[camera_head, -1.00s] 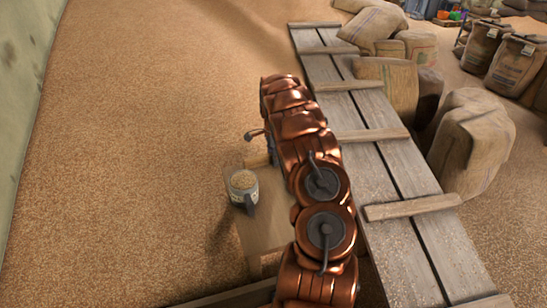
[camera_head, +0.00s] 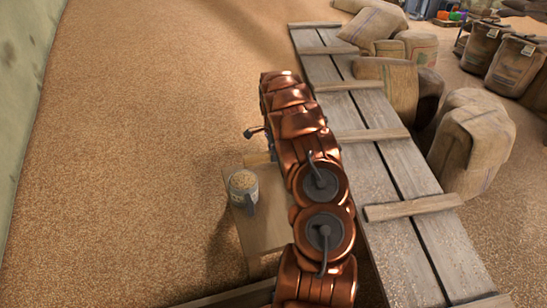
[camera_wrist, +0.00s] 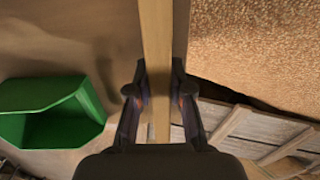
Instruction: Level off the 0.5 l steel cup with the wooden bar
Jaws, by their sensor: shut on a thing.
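The steel cup (camera_head: 243,187) stands upright on a small wooden board (camera_head: 262,222) and is filled with grain to about its rim, with its dark handle toward the lower right. In the wrist view my gripper (camera_wrist: 159,98) is shut on the wooden bar (camera_wrist: 156,40), which runs up between the fingers and out of the top of the picture. In the head view my copper arm hides the gripper; a short end of wood (camera_head: 257,158) shows just behind the cup. I cannot tell whether the bar touches the cup. The cup is not in the wrist view.
Grain (camera_head: 130,150) covers the floor on the left. A plank walkway (camera_head: 385,170) with cross slats lies right of my arm, with full sacks (camera_head: 470,150) beyond it. A green bucket (camera_wrist: 50,112) shows at the left of the wrist view.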

